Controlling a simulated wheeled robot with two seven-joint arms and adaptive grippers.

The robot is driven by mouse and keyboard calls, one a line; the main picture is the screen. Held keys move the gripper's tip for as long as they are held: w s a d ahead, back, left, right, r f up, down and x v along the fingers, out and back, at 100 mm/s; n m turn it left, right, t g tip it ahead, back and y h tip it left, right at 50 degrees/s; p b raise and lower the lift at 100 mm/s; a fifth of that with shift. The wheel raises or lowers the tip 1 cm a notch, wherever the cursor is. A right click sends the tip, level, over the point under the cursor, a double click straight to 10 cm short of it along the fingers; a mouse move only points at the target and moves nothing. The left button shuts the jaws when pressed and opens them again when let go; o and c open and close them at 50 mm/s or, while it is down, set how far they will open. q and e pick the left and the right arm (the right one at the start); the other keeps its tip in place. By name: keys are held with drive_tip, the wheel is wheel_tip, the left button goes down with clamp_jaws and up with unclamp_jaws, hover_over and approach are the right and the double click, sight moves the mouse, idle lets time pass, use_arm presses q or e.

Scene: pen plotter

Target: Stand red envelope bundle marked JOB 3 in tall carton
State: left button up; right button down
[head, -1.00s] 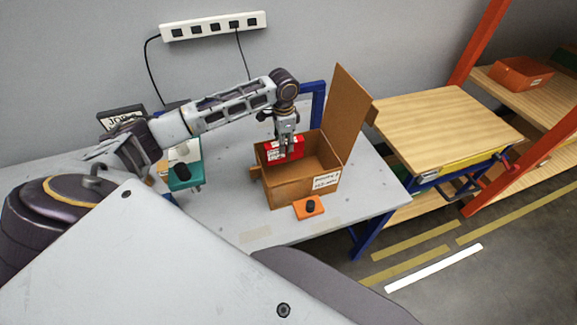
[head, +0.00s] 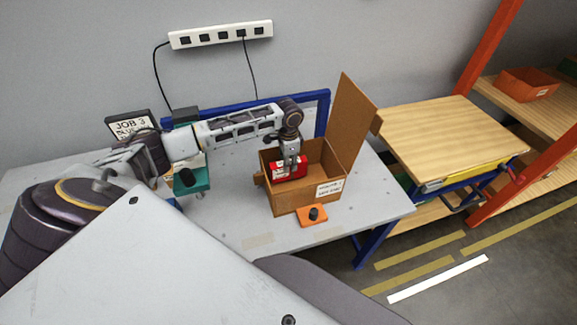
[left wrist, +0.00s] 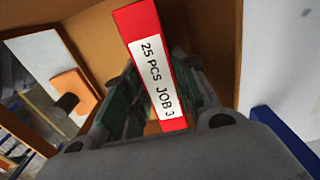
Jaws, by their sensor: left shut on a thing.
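The red envelope bundle (head: 290,168) has a white label that reads "25 PCS JOB 3" in the left wrist view (left wrist: 152,75). My left gripper (head: 291,160) is shut on the bundle and points down into the open cardboard carton (head: 308,197). The bundle is inside the carton's opening, near its left and back walls. Its lower part is hidden by the carton's front wall, so I cannot tell whether it touches the floor. The carton's tall flap (head: 350,120) stands up on its right side. My right gripper is not in view.
An orange block with a black knob (head: 313,215) sits before the carton. A teal device (head: 190,180) and a sign reading JOB 3 (head: 130,126) stand to the left. A power strip (head: 220,34) is on the wall. A wooden-topped bench (head: 445,135) stands to the right.

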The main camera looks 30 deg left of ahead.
use_arm(q)
drive_tip(key=shift+f, duration=1)
drive_tip(key=shift+f, duration=0.1)
drive_tip(key=o, duration=1.1)
drive_tip(key=shift+r, duration=6.1)
